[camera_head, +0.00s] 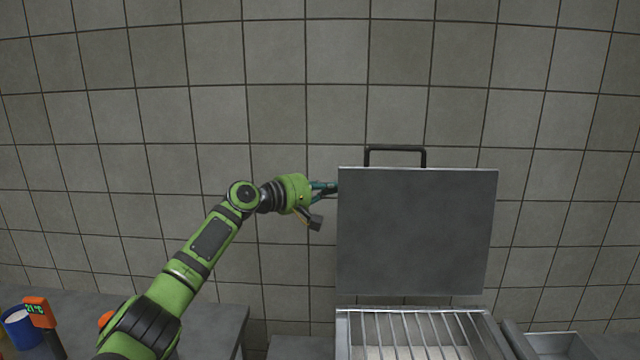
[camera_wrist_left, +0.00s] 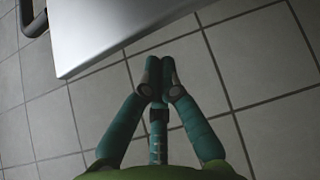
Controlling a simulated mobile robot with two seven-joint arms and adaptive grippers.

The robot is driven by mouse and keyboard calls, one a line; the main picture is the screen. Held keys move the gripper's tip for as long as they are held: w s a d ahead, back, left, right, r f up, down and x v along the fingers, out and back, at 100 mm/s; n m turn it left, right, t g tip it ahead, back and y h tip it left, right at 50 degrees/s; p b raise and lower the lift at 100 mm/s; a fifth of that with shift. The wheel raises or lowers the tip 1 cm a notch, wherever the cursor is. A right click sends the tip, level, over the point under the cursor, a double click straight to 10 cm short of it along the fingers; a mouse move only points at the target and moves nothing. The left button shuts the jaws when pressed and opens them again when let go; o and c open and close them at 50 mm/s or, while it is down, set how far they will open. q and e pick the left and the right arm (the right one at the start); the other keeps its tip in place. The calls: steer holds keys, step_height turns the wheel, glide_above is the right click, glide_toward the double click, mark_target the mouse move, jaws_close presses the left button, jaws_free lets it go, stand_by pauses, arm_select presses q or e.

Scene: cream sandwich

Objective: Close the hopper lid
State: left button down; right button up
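The hopper lid (camera_head: 416,232) is a flat grey metal panel standing open and upright above the hopper (camera_head: 343,330). A black handle (camera_head: 395,150) sits on its top edge. My left gripper (camera_head: 334,187) is at the lid's left edge, near the upper corner, its tips partly hidden behind the panel. In the left wrist view the gripper (camera_wrist_left: 159,92) has its fingertips together with nothing visible between them. The lid (camera_wrist_left: 115,28) and part of the handle (camera_wrist_left: 33,17) show above it there, apart from the fingers in the picture. My right gripper is not seen.
A metal grate (camera_head: 415,328) covers the hopper's opening, with pale material under it. A grey bin (camera_head: 555,343) is at the right. A tiled wall (camera_head: 250,60) stands behind.

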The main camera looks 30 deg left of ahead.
arm_select(q)
steer(key=s, duration=0.1)
steer(key=s+p, duration=0.1)
steer(key=s+d+p, duration=0.1)
steer(key=shift+s+d+r, duration=0.1)
steer(key=shift+s+r, duration=0.1)
steer(key=shift+r, duration=0.05)
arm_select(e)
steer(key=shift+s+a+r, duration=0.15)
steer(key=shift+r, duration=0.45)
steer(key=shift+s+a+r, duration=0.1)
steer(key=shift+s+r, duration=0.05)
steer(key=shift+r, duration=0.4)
arm_select(q)
steer(key=shift+f, duration=0.1)
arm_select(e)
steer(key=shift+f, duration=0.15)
